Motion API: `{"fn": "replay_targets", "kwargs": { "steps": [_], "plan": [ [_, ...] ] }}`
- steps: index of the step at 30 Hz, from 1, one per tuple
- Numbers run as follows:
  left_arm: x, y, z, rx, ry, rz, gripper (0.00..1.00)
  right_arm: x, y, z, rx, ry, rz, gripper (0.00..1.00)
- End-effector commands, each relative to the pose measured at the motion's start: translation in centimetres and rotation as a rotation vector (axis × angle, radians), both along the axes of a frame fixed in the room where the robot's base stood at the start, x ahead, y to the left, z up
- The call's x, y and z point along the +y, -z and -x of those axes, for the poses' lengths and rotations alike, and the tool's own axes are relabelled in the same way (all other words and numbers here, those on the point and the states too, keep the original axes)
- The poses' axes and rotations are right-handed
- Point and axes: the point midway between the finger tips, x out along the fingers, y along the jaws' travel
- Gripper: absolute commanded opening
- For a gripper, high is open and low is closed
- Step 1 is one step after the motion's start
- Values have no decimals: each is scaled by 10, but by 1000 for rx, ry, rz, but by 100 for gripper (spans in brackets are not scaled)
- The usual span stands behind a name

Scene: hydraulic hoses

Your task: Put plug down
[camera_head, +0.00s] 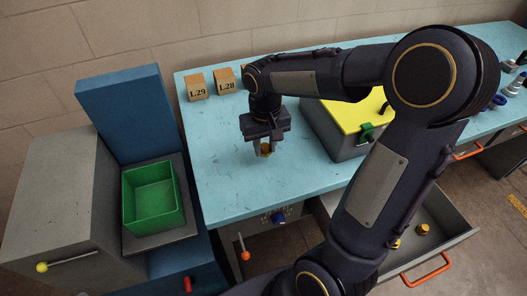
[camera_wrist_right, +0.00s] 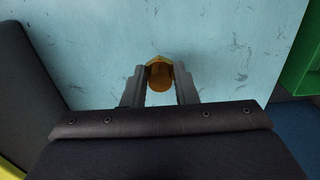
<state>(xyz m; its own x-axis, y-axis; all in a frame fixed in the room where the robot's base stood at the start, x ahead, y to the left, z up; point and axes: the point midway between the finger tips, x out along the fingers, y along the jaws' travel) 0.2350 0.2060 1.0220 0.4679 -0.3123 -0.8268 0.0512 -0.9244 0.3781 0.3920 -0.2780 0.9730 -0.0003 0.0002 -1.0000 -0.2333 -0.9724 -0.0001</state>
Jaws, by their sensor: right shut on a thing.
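My right gripper (camera_head: 265,151) points down over the light blue tabletop (camera_head: 225,170), left of the grey box with the yellow lid. It is shut on a small brass-coloured plug (camera_head: 266,150). In the right wrist view the plug (camera_wrist_right: 159,76) sits between the two fingertips (camera_wrist_right: 160,80), with the tabletop behind it. I cannot tell whether the plug touches the tabletop. My left gripper is not in view.
Wooden blocks marked L29 (camera_head: 196,86) and L28 (camera_head: 225,80) stand at the back. The grey box with a yellow lid (camera_head: 345,103) is to the right. A green bin (camera_head: 152,195) stands left. An open drawer (camera_head: 450,225) holds brass pieces (camera_head: 423,229). The tabletop around the gripper is clear.

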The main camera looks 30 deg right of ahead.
Motion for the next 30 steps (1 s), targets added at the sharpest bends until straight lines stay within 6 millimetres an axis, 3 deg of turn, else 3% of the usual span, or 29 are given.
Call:
{"fn": "replay_targets", "kwargs": {
  "steps": [9, 21, 22, 26, 30],
  "plan": [
    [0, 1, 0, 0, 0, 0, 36, 1, 36, -5, 2, 2, 1, 3],
    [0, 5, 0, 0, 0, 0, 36, 1, 42, -5, 0, 0, 0, 3],
    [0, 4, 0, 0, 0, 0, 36, 1, 40, -5, 0, 0, 0, 30],
    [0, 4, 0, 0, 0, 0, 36, 1, 40, -5, 0, 0, 0, 47],
    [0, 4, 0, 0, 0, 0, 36, 1, 40, -5, 0, 0, 0, 48]
  ]
}}
